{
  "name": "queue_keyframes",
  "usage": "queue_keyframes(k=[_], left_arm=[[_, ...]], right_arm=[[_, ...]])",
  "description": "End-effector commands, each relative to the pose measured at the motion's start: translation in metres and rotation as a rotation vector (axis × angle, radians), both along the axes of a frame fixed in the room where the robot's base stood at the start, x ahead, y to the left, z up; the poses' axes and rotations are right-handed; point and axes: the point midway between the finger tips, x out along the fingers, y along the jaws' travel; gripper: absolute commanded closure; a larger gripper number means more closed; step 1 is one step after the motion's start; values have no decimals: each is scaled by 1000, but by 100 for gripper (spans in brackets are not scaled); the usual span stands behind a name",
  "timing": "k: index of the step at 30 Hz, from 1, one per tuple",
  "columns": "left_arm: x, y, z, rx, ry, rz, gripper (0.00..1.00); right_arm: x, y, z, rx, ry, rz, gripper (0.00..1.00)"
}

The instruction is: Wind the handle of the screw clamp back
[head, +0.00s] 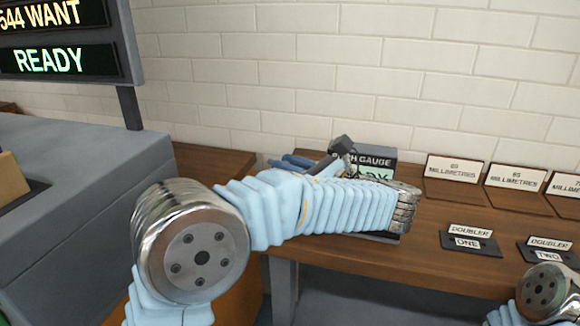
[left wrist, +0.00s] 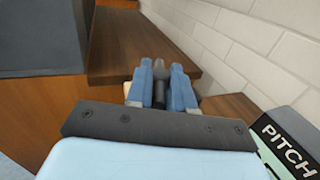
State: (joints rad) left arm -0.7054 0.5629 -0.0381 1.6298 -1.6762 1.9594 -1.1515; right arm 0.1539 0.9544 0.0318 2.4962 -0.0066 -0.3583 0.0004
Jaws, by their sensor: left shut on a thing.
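My left gripper (left wrist: 161,72) is in the middle of the left wrist view, its two blue fingers closed around a dark grey, round-ended piece (left wrist: 159,71). This piece looks like the handle of the screw clamp, but only its end and a dark part between the fingers show. The rest of the clamp is hidden behind the fingers and the gripper's palm. In the head view the blue fingers (head: 292,162) show just above my left forearm, pointing left over the wooden bench; the forearm hides what lies below them. My right gripper is out of view.
A pitch gauge box (head: 376,157) stands behind my left wrist, close to the gripper. Signed wooden holders (head: 455,178) line the wall, with doubler plates (head: 470,243) in front. A grey cabinet (head: 70,190) and a READY display (head: 60,62) are at left.

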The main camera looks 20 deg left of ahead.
Motion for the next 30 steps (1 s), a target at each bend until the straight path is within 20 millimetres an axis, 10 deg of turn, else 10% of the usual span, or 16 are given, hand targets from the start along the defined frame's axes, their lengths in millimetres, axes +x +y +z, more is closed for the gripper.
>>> queue_keyframes(k=[6, 17, 30], left_arm=[[0, 0, -1, 0, 2, -1, 53], [-2, -8, -1, 0, 1, -3, 53], [-40, -100, 0, 2, -1, -5, 53]], right_arm=[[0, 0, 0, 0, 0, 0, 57], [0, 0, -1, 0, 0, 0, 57], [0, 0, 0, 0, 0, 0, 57]])
